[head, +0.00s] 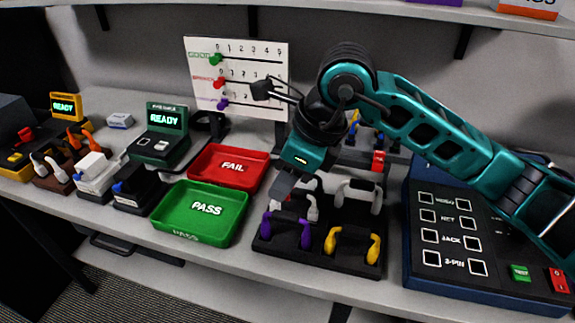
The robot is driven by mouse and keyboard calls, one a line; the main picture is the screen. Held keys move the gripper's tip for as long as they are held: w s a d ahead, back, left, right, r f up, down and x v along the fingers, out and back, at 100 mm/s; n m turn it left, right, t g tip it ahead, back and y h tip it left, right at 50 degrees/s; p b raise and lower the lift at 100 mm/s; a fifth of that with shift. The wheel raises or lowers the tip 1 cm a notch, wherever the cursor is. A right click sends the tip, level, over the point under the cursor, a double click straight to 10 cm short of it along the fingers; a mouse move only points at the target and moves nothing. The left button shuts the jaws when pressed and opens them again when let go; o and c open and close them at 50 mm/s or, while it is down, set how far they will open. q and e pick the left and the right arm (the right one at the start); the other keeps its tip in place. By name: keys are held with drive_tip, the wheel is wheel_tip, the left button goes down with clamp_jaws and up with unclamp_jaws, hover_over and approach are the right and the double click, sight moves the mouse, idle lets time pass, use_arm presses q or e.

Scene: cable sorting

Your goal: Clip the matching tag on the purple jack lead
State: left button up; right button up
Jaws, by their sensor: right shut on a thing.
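A purple lead (286,229), probably the jack lead, lies in a black tray (318,258) at the front middle, its two ends bent down. My right gripper (279,190) points down just above and behind it. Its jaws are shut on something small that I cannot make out. Whether it touches the purple lead, I cannot tell. A white board (240,50) at the back carries green (215,59), red (218,82) and purple (222,104) sliders or markers beside numbered rows. No loose tag shows clearly. My left gripper is not in view.
A yellow lead (353,244) and pale leads (359,194) share the tray. Left of it are the green PASS bin (203,212) and red FAIL bin (229,167). A blue test panel (450,240) stands right. Several devices crowd the left; a shelf hangs above.

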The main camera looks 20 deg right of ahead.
sight(281, 213)
drive_tip(key=shift+f+b, duration=0.75)
drive_tip(key=shift+f, duration=0.75)
drive_tip(key=shift+f+b, duration=0.4)
drive_tip(key=shift+f, duration=0.1)
drive_tip(key=shift+f+b, duration=0.45)
drive_tip(key=shift+b, duration=0.1)
drive_tip(key=shift+r+b, duration=0.1)
drive_tip(key=shift+b, duration=0.3)
drive_tip(key=shift+f+b, duration=1.05)
drive_tip(key=shift+b, duration=0.4)
idle(0.5)
idle(0.3)
drive_tip(key=o, duration=1.6)
drive_tip(key=shift+o, duration=0.2)
